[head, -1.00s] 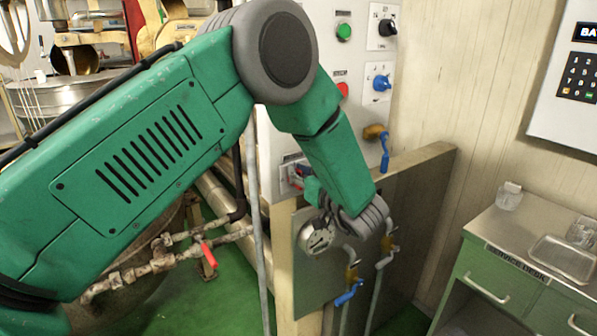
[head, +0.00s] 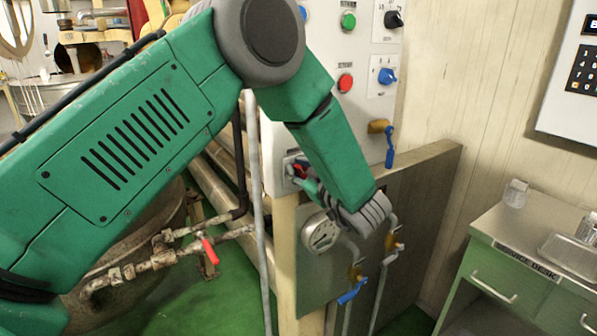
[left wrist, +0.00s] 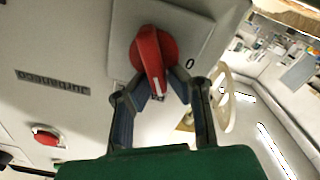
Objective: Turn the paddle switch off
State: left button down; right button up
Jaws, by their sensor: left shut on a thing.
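A red rotary switch (left wrist: 153,62) with a long handle sits on a light square plate in the left wrist view; a "0" is marked beside it. My left gripper (left wrist: 160,92) is shut with its dark fingers on both sides of the red handle. In the head view only a small bit of the red switch (head: 299,171) shows, on the lower left of the grey control panel (head: 362,115). There the gripper (head: 305,182) is mostly hidden behind my green forearm. My right gripper is not in view.
The panel also has a red button (head: 346,83), a green button (head: 348,20), a blue knob (head: 387,76) and a black knob (head: 393,19). Below are a round gauge (head: 319,233) and a blue-handled valve (head: 351,292). A green service desk (head: 520,262) stands at right.

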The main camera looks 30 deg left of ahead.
aim_at(288, 175)
pick_arm(q)
jog(key=n+b, duration=0.1)
jog(key=f+n+b, duration=0.1)
jog(key=n, duration=0.1)
jog(key=n+b, duration=0.1)
jog(key=shift+s+d+f, duration=0.1)
jog(key=shift+s+f, duration=0.2)
jog(key=shift+s, duration=0.1)
jog(key=n+b, duration=0.3)
jog(key=f+n+b, duration=0.1)
jog(key=shift+s+n+b, duration=0.25)
jog(key=shift+n+b, duration=0.1)
jog(key=shift+n, duration=0.05)
jog(key=shift+f+n+b, duration=0.15)
jog(key=shift+n+b, duration=1.35)
jog(key=shift+b, duration=0.1)
jog(key=c, duration=1.6)
grip_release()
jog(key=shift+d+r, duration=0.1)
jog(key=shift+r, duration=0.15)
